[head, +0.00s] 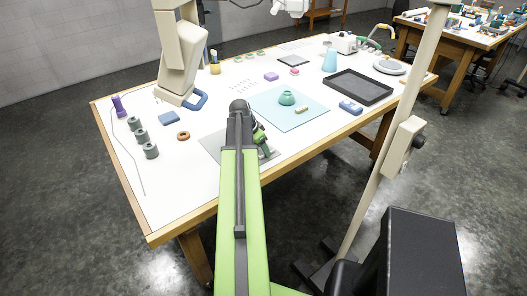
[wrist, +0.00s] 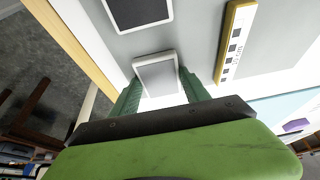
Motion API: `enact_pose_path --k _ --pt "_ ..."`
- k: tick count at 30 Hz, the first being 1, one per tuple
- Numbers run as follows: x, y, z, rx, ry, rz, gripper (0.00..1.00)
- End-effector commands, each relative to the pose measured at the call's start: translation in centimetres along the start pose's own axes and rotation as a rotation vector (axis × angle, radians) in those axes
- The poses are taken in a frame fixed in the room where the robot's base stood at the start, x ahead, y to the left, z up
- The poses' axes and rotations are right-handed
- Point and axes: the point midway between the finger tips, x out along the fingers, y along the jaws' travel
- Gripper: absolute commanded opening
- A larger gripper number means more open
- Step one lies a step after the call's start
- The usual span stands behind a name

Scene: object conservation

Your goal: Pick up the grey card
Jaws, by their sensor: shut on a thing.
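The grey card (wrist: 157,75), a light grey rectangle with a white border, is between the two green fingers of my gripper (wrist: 159,84) in the wrist view. The fingers are shut on its side edges. The card's near end runs down between the fingers toward the dark palm. In the head view my gripper (head: 261,139) is low over the front part of the white table. The arm hides the card there. I cannot tell whether the card touches the surface below it.
A darker card with a white border (wrist: 138,10) lies just beyond on a grey mat (wrist: 190,35). A yellow-edged scale bar (wrist: 235,40) is to the right. In the head view, a blue mat (head: 290,117) holds a green bowl (head: 287,98); a black tray (head: 358,87) is farther right.

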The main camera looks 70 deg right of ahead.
Motion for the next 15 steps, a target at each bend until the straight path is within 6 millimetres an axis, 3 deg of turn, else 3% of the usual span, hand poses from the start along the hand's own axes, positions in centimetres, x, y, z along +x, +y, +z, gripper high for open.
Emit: enact_pose_path --k 3,10,15 --pt "0.0 0.0 0.0 0.000 0.000 0.000 0.14" --pt "-0.2 0.0 0.0 -0.001 0.000 0.000 0.14" --pt "-1.5 -0.1 -0.6 -0.001 0.000 0.000 0.14"
